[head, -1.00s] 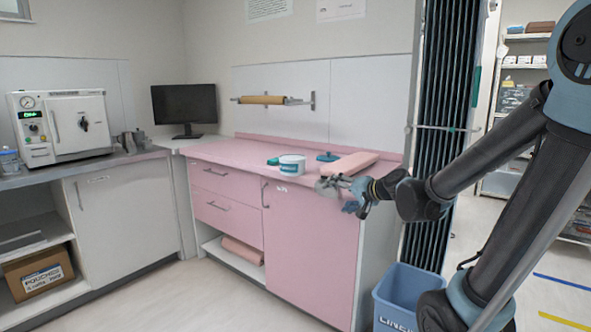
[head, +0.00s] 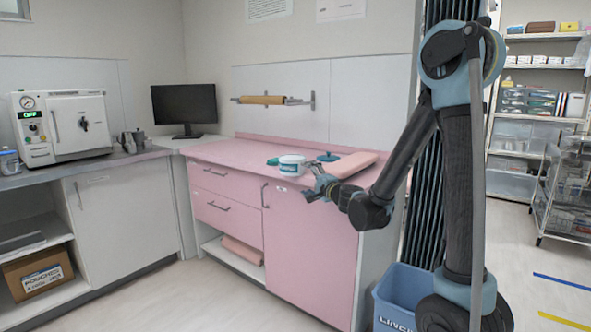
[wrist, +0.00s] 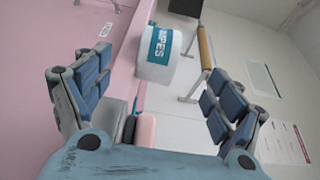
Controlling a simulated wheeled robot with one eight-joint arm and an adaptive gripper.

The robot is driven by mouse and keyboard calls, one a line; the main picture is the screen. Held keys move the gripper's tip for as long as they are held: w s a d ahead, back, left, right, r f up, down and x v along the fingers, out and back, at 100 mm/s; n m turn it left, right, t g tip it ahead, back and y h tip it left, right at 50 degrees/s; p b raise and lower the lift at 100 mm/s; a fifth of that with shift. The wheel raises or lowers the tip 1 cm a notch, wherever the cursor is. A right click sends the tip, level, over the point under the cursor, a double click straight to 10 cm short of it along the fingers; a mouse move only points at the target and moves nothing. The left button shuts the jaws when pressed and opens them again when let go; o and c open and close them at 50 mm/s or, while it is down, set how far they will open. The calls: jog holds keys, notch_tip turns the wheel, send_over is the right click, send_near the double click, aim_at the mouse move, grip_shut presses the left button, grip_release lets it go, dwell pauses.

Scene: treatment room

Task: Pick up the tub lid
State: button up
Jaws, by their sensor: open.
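The tub lid (head: 328,156) is a round teal-blue disc with a small knob, lying on the pink counter behind and right of the white tub. In the wrist view a dark teal sliver (wrist: 130,124) beside a pink pad may be the lid, but I cannot tell for sure. The white tub (head: 291,165) with a teal label stands upright; it also shows in the wrist view (wrist: 158,52), tipped by the camera's roll. My gripper (head: 314,184) is open and empty at the counter's front edge, in front of the tub and lid, apart from both.
A pink folded pad (head: 352,164) lies right of the lid. A small green item (head: 273,161) sits left of the tub. A roll on a wall rail (head: 262,100) hangs behind. A blue bin (head: 400,290) stands below on the right. The counter's left part is clear.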

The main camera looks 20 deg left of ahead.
send_near(287, 168)
jog(key=x, duration=0.4)
jog(key=shift+w+f, duration=0.15)
jog(key=shift+w, duration=0.1)
jog(key=shift+x, duration=2.65)
jog(key=shift+s+a, duration=0.1)
jog(key=shift+s, duration=0.1)
jog(key=c, duration=1.8)
